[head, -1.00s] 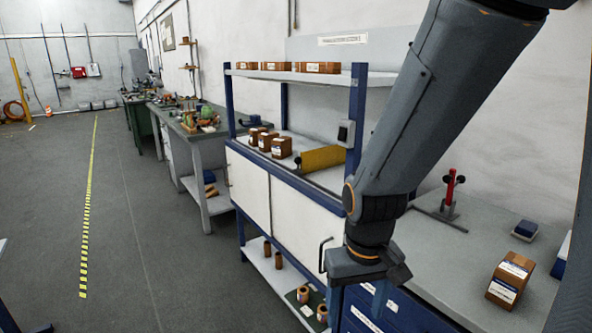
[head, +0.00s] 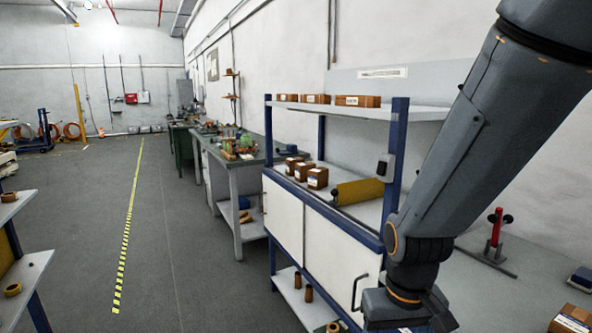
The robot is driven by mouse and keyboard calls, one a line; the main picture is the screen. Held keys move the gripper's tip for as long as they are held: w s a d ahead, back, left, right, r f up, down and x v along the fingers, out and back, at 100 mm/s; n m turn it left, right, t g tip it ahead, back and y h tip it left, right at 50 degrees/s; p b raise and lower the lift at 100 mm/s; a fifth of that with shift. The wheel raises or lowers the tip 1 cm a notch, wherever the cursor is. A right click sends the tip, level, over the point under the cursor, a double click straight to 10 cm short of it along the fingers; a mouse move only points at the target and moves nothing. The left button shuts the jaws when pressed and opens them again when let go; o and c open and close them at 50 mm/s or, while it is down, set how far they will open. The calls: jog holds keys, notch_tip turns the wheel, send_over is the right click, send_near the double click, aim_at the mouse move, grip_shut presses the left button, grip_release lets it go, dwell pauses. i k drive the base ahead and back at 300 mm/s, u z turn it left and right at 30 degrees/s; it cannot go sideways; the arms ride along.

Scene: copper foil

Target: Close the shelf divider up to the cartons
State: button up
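The shelf divider looks to be the yellow panel (head: 358,191) standing on the middle shelf (head: 330,207) of the blue-framed rack. Several brown cartons (head: 318,178) with white labels stand on the same shelf to its left. A gap of bare shelf shows between the nearest carton and the panel. My gripper (head: 410,318) hangs at the lower right, in front of the rack's white front panels and well below the divider. Its fingers are cut off or hidden at the bottom edge, so its opening is unclear.
The rack's top shelf (head: 350,106) holds more cartons. A blue post (head: 396,150) with a grey box stands right of the divider. A black handle (head: 359,293) sticks out from the front. A workbench (head: 232,165) stands beyond.

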aim_at(359, 191)
jog(key=k, duration=0.5)
jog(key=u, duration=1.4)
jog(key=i, duration=0.85)
jog(key=z, duration=1.8)
jog(key=i, duration=0.5)
jog(key=u, duration=0.05)
